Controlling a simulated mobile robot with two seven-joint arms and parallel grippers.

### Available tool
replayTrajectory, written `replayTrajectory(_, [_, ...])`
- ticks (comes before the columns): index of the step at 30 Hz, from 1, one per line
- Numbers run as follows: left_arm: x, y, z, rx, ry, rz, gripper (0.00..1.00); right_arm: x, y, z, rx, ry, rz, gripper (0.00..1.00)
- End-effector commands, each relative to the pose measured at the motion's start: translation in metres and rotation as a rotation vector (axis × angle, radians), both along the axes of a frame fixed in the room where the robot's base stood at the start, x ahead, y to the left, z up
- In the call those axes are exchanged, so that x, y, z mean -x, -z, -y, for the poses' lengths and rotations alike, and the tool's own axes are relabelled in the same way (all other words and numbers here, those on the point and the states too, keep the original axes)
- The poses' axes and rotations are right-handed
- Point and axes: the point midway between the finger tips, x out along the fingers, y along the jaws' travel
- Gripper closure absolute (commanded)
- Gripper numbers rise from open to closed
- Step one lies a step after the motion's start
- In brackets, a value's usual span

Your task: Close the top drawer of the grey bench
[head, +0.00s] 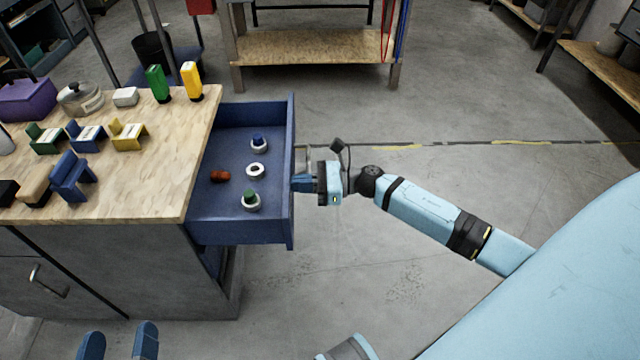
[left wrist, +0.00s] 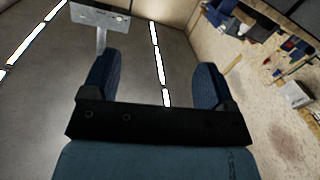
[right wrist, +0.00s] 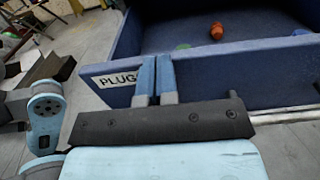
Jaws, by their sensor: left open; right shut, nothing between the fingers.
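The grey bench (head: 150,262) stands at the left with a wooden top. Its top drawer (head: 292,122) is blue and pulled out to the right, well open. My right gripper (head: 300,183) is shut and empty at the outside of the drawer front. In the right wrist view the closed fingers (right wrist: 157,72) are at the drawer front (right wrist: 255,72), beside a label reading "PLUG" that they partly cover. Whether they touch the panel I cannot tell. My left gripper (head: 118,342) is open and empty, low in front of the bench; its spread fingers show in the left wrist view (left wrist: 155,82).
The drawer holds a red-orange piece (head: 220,176), a white ring (head: 256,170) and pieces with blue (head: 259,140) and green tops (head: 250,200). Several items, including a purple box (head: 28,98), stand on the bench top. The floor right of the drawer is clear apart from my arm.

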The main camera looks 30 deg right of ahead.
Motion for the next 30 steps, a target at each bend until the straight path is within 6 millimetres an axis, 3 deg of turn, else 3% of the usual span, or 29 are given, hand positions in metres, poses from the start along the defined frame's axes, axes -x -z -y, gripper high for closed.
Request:
replayTrajectory(6, [0.000, -0.016, 0.006, 0.048, 0.018, 0.078, 0.21, -0.032, 0.000, -0.053, -0.002, -0.002, 0.005, 1.00])
replayTrajectory(15, [0.003, -0.038, 0.012, 0.106, 0.044, 0.174, 0.21, -0.069, 0.000, -0.113, -0.002, -0.001, 0.003, 1.00])
replayTrajectory(22, [0.004, -0.051, 0.016, 0.144, 0.056, 0.227, 0.21, -0.086, 0.000, -0.141, -0.001, -0.001, 0.001, 1.00])
replayTrajectory(30, [0.004, -0.049, 0.017, 0.142, 0.060, 0.215, 0.21, -0.093, 0.000, -0.153, 0.000, -0.001, 0.000, 1.00])
